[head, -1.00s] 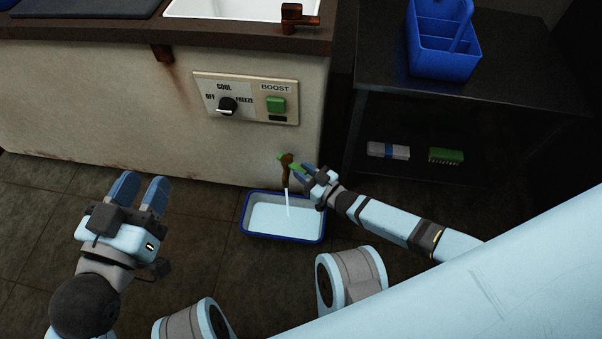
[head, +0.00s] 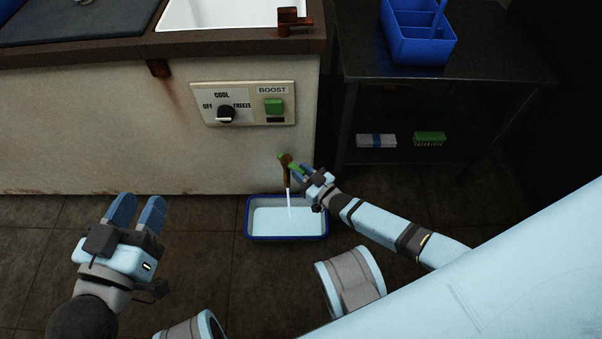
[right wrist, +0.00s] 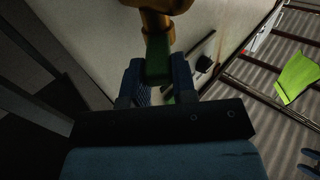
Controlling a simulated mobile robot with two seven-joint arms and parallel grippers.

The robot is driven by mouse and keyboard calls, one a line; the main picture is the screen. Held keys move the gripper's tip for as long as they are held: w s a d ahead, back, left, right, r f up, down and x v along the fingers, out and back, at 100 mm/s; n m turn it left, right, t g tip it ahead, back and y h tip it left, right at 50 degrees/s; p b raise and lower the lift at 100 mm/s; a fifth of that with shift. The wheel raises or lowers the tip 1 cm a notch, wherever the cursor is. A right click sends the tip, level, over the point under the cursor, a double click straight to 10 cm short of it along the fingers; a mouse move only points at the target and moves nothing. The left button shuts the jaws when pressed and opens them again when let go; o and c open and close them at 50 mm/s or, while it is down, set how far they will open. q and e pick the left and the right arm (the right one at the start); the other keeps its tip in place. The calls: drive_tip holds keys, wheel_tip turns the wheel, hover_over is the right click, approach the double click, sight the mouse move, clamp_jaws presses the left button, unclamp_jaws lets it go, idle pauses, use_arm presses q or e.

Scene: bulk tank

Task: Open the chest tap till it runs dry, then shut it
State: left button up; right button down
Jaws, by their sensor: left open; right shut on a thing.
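The chest tap (head: 287,175) is a brown spout with a green lever, low on the front of the pale chest (head: 120,130). A stream of water runs from it into a blue-rimmed white tray (head: 286,237) on the floor, which holds water. My right gripper (head: 308,174) is shut on the tap's green lever; the right wrist view shows the lever (right wrist: 158,55) between the fingers, below the brass-coloured tap body (right wrist: 157,12). My left gripper (head: 136,212) is open and empty, above the floor left of the tray.
A control panel (head: 243,103) with a knob and a green BOOST button is on the chest front. A dark table (head: 430,90) at right bears a blue caddy (head: 418,45); a green brush (head: 429,138) and a pale block (head: 376,140) lie on its lower shelf. Floor left of the tray is clear.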

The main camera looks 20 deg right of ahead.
use_arm(q)
drive_tip(key=shift+r, duration=0.1)
idle(0.4)
drive_tip(key=shift+w, duration=0.1)
use_arm(e)
drive_tip(key=c, duration=1.2)
unclamp_jaws()
use_arm(q)
drive_tip(key=shift+r, duration=0.1)
use_arm(e)
drive_tip(key=shift+s, duration=0.1)
use_arm(q)
drive_tip(key=shift+s+d+r+n+t+p, duration=0.1)
drive_tip(key=shift+s+r+n+p, duration=0.15)
drive_tip(key=shift+r+p, duration=0.4)
drive_tip(key=shift+s+r+n+t+p, duration=0.1)
drive_tip(key=shift+r+n+p, duration=0.3)
drive_tip(key=shift+p, duration=0.5)
drive_tip(key=shift+s+d+r+n+t+p, duration=0.1)
drive_tip(key=shift+s+r+n+p, duration=0.1)
drive_tip(key=shift+r+p, duration=0.5)
use_arm(e)
drive_tip(key=v, duration=1.3)
drive_tip(key=shift+s, duration=0.35)
use_arm(q)
drive_tip(key=shift+f, duration=0.1)
use_arm(e)
drive_tip(key=shift+d, duration=0.1)
